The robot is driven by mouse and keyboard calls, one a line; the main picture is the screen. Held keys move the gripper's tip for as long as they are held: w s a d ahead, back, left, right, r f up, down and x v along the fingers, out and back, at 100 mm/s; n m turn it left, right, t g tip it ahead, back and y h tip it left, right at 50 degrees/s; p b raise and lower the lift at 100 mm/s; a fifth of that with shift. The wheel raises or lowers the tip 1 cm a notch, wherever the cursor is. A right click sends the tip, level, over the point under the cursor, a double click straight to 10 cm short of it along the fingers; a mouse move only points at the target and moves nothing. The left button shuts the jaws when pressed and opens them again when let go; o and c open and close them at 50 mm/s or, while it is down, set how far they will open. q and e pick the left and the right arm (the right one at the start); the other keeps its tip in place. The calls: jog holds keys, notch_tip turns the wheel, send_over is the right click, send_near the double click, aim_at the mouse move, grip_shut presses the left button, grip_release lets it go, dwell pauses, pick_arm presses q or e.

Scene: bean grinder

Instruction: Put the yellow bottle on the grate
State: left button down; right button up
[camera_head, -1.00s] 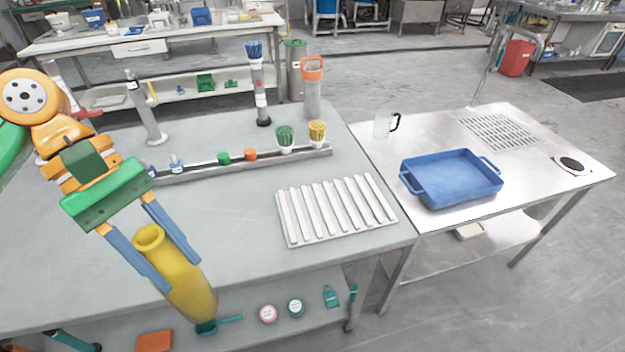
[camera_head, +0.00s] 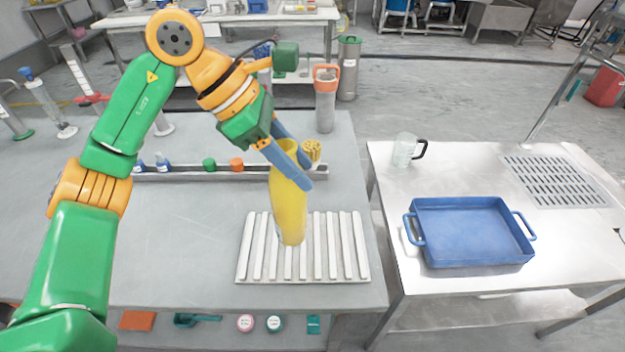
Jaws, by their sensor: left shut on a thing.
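The yellow bottle (camera_head: 288,205) is held nearly upright, slightly tilted, in my left gripper (camera_head: 299,168). The blue fingers are shut on its upper part. In the head view the bottle's lower end overlaps the white slatted grate (camera_head: 345,250) on the grey table. I cannot tell whether the bottle's base touches the slats. The grate lies flat with nothing else on it. My right gripper is not in view.
A rail (camera_head: 190,174) with small coloured items runs behind the grate. An orange-topped container (camera_head: 325,100) stands farther back. On the right steel table are a blue tray (camera_head: 470,228), a clear jug (camera_head: 403,150) and a drain grid (camera_head: 555,180).

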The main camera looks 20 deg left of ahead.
pick_arm(q)
notch_tip(320, 180, down, 7)
jog(key=w+d+p, duration=0.1)
jog(key=w, duration=0.2)
jog(key=shift+c, duration=2.3)
grip_release()
jog(key=shift+s+r, duration=0.1)
jog(key=shift+r, duration=0.1)
